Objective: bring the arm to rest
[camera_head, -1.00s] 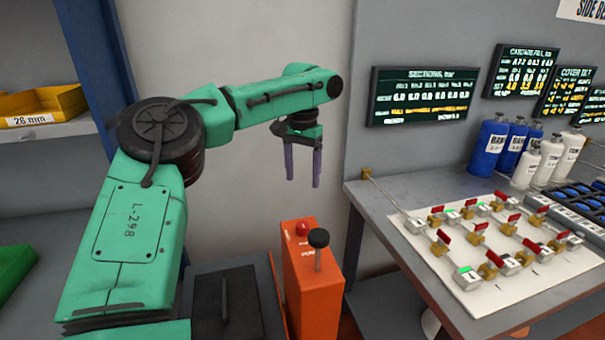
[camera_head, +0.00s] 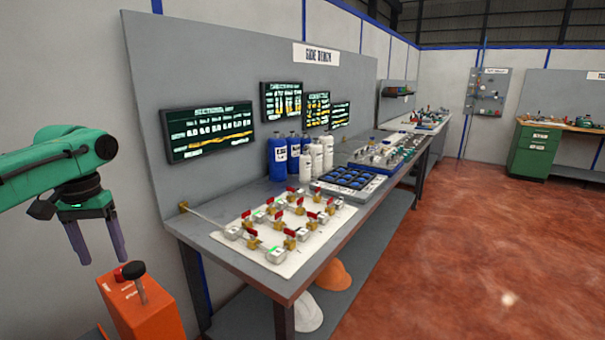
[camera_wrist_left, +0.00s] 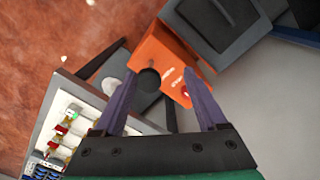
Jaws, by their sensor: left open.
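My left arm (camera_head: 60,163) is green and comes in from the left in the head view. Its gripper (camera_head: 100,255) points down with two purple fingers apart and nothing between them. It hangs above and just behind an orange box (camera_head: 145,312) with a black knob and a red button, left of the side bench. In the left wrist view the open fingers (camera_wrist_left: 160,100) frame the orange box (camera_wrist_left: 165,58), with clear space between them and it. My right gripper is in neither view.
The side bench (camera_head: 205,240) carries a white board (camera_head: 300,257) of red-handled valves, blue bottles (camera_head: 277,158), white bottles (camera_head: 317,160) and a blue-celled tray (camera_head: 349,178). Dark screens (camera_head: 210,130) hang behind it. Two helmets (camera_head: 333,275) sit below. Red floor (camera_head: 480,240) is open at right.

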